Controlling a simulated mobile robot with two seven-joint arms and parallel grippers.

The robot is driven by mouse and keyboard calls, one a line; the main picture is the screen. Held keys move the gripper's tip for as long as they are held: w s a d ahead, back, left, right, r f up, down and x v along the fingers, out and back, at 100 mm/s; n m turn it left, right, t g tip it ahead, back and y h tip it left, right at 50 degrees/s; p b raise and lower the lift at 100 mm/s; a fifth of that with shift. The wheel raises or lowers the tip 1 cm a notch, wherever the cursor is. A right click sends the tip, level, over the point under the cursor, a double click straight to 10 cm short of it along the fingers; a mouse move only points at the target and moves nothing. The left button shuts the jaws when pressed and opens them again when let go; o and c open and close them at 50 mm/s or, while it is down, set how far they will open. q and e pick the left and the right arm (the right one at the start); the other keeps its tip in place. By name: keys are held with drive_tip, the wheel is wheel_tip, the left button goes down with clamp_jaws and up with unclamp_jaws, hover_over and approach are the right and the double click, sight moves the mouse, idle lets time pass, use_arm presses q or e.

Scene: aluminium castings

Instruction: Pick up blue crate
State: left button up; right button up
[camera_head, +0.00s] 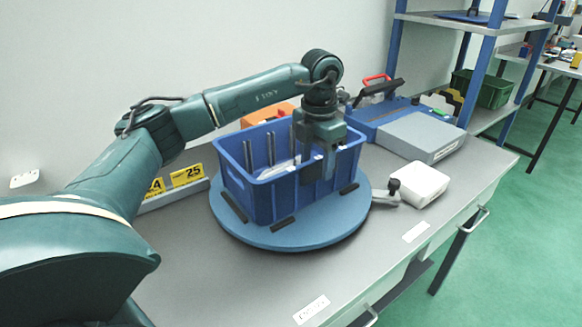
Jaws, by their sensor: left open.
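The blue crate (243,190) sits upright on a round blue turntable (290,236) on the grey table. Grey metal rods and pale parts show inside it. My left gripper (318,172) is open and points down at the crate's right part. Its fingers are at the rim of the near right wall; I cannot tell whether they touch it. The gripper hides part of that wall and of the inside. My right gripper is not in view.
A white box (418,184) and a grey clamp or handle (386,196) are right of the turntable. A blue and grey case (420,136) and an orange box (266,115) stand behind. Yellow number signs (186,175) are at left.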

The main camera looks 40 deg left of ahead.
use_arm(q)
wheel_tip(320, 180, down, 5)
drive_tip(key=shift+r+p, duration=0.2)
drive_tip(key=shift+p, duration=0.1)
clamp_jaws()
drive_tip(key=shift+w+r, duration=0.1)
drive_tip(key=shift+r, duration=0.05)
idle(0.3)
